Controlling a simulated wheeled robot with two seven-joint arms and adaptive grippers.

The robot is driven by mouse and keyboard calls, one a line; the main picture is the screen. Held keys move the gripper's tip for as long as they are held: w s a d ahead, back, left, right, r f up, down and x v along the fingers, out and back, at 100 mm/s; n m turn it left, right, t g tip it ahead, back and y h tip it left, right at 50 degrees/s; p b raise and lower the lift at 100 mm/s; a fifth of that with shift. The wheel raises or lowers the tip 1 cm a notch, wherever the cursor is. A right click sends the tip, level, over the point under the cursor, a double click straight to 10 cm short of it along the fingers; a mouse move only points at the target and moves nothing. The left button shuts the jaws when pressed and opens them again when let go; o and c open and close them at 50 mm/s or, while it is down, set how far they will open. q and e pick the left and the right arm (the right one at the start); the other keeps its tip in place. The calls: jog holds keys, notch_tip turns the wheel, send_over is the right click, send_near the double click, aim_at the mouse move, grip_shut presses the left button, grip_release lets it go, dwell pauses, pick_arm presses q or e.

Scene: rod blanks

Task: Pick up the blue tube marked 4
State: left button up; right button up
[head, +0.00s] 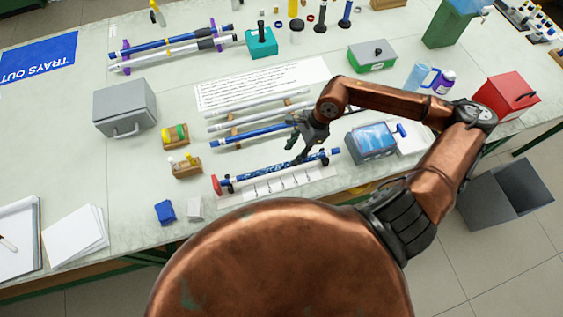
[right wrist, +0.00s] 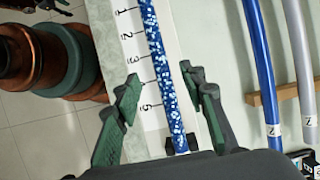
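A blue-and-white speckled tube (head: 283,171) lies along a white numbered scale (head: 268,188) near the table's front edge. In the right wrist view, the speckled tube (right wrist: 167,75) runs between the spread fingers of my right gripper (right wrist: 165,92), which is open and not visibly touching it. In the head view, my right gripper (head: 303,152) is over this tube. A plain blue tube (head: 250,136) lies on wooden rests behind it; in the right wrist view, this plain tube (right wrist: 261,55) has a label resembling a 2. I cannot read a 4 on any tube. My left gripper is out of view.
White tubes (head: 250,109) lie behind the plain blue tube. More tubes (head: 170,45) rest on purple holders at the back. A grey box (head: 125,108) stands left, a blue-topped device (head: 371,139) right. The table's left middle is clear.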

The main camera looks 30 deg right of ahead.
aim_at(283, 165)
jog(key=x, duration=0.7)
jog(key=shift+a, duration=0.35)
jog(key=shift+c, duration=0.6)
grip_shut()
